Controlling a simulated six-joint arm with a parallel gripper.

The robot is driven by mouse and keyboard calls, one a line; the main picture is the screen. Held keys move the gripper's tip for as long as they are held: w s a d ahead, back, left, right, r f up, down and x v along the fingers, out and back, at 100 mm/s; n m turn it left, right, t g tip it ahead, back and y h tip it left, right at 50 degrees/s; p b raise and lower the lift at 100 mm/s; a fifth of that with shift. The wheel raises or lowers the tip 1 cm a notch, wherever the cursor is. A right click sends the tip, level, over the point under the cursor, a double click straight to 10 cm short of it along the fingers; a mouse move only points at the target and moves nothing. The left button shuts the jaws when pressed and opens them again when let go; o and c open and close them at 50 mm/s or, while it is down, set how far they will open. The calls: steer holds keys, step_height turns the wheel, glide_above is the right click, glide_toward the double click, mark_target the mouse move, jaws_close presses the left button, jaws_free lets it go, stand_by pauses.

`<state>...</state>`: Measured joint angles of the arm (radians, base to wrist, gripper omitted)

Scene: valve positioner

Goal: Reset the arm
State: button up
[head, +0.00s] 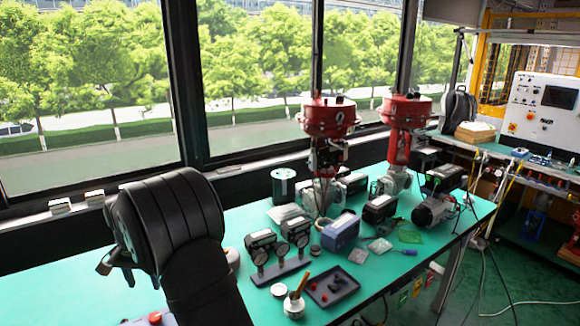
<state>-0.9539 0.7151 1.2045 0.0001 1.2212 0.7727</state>
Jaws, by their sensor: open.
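My dark arm (170,225) rises at the left front of the green bench, bent with its large rounded joint high above the bench top. My gripper (116,270) shows small and dark at the left of that joint, partly hidden behind it. Its fingers stand apart, and I see nothing between them. It is above the left part of the bench, well away from the valves and instruments.
Two red-topped valves (328,118) (407,112) stand on the green bench (235,207). Gauge units (278,247), a blue device (341,231), a dark tray (331,286) and a white pot (294,305) lie right of my arm. Windows run behind the bench.

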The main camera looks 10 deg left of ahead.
mark_target(155, 316)
step_height(155, 316, down, 13)
steer(key=shift+f, duration=0.1)
stand_by(0.3)
